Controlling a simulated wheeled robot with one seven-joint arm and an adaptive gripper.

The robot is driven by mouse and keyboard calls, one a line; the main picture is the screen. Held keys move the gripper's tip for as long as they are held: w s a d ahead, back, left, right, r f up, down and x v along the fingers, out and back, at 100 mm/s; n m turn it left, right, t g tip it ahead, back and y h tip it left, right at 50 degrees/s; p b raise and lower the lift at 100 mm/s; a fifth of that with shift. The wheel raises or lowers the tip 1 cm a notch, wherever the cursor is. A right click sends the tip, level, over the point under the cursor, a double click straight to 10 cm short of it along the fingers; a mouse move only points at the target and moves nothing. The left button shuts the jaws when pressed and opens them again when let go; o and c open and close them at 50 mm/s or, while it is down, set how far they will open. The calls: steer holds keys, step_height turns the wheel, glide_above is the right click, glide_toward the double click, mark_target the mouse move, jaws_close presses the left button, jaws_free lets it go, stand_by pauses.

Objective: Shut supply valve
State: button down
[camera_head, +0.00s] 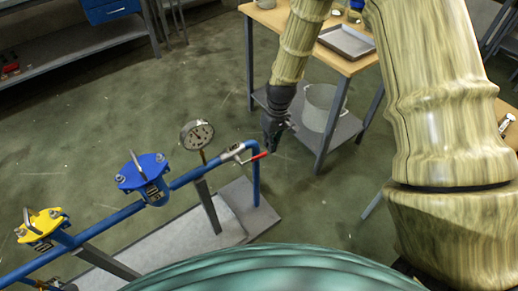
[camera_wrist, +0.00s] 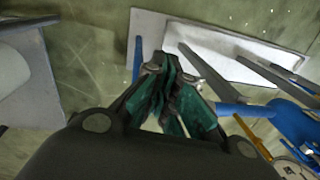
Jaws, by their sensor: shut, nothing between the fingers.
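A blue pipe (camera_head: 117,217) runs across the left of the head view and bends down at its right end. A small grey valve with a red lever handle (camera_head: 259,156) sits on the pipe near that bend. My gripper (camera_head: 269,147) points down right at the red handle; I cannot tell whether they touch. In the wrist view my gripper's dark green fingers (camera_wrist: 168,78) are together with nothing seen between them. The red handle is hidden there, while the blue pipe (camera_wrist: 240,108) shows to the right of the fingers.
A pressure gauge (camera_head: 197,134), a blue valve body (camera_head: 143,172) and a yellow one (camera_head: 41,226) stand along the pipe. A grey base plate (camera_head: 180,242) lies below. A wooden-topped table (camera_head: 350,66) with a tray and a bucket (camera_head: 320,106) stands behind my arm.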

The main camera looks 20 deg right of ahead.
steer(key=w+r+n, duration=0.1)
steer(key=w+r, duration=0.4)
steer(key=r, duration=0.2)
glide_toward(254, 159)
step_height(254, 159, down, 8)
steer(key=w+d, duration=0.1)
steer(key=w, duration=0.1)
steer(key=shift+w+d+r+y+p, duration=0.25)
steer(key=shift+w+y+p, duration=0.05)
steer(key=shift+p, duration=0.05)
